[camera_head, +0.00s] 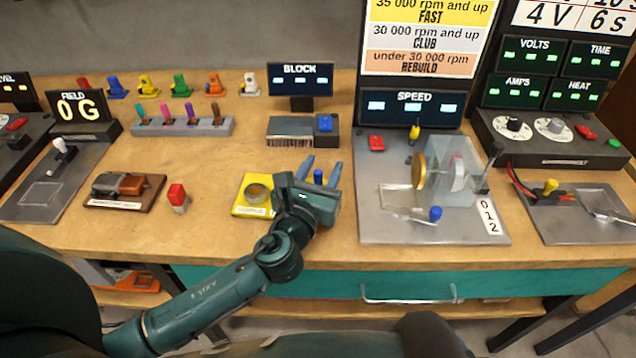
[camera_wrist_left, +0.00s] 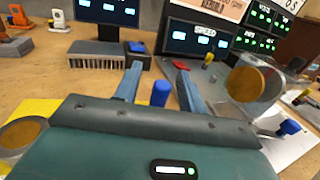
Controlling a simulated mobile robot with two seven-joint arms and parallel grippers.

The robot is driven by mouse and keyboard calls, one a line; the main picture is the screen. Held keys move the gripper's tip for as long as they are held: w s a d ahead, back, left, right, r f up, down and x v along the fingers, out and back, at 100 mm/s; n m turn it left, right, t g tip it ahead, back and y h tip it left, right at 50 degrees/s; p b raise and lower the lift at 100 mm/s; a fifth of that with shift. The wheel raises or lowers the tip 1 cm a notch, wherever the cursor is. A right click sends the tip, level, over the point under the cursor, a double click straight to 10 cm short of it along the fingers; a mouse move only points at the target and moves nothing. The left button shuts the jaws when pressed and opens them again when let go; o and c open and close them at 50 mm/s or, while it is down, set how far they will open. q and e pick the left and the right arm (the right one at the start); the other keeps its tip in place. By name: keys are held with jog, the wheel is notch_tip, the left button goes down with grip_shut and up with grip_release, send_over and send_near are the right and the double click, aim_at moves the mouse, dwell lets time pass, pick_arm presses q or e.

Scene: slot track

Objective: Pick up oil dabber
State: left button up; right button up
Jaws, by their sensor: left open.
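A small blue upright cylinder (camera_head: 318,177), which looks like the handle of the oil dabber, shows between the fingers of my left gripper (camera_head: 322,167). In the left wrist view the blue handle (camera_wrist_left: 160,93) stands between the two blue-grey fingers (camera_wrist_left: 157,80), with a visible gap to each side. My left gripper is open and does not hold it. The lower part of the dabber is hidden behind the gripper body. My right gripper is not in view.
A yellow mat (camera_head: 240,209) with a round tin (camera_head: 257,192) lies left of the gripper. A ridged grey block (camera_head: 290,129) stands behind, and a slot-track fixture plate (camera_head: 385,228) lies to the right. A red-handled piece (camera_head: 177,196) stands farther left, with clear wood around it.

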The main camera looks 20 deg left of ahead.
pick_arm(q)
jog(key=shift+c, duration=0.3)
grip_shut()
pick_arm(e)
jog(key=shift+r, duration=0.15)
pick_arm(q)
notch_tip(320, 180, up, 10)
jog(key=p, duration=0.3)
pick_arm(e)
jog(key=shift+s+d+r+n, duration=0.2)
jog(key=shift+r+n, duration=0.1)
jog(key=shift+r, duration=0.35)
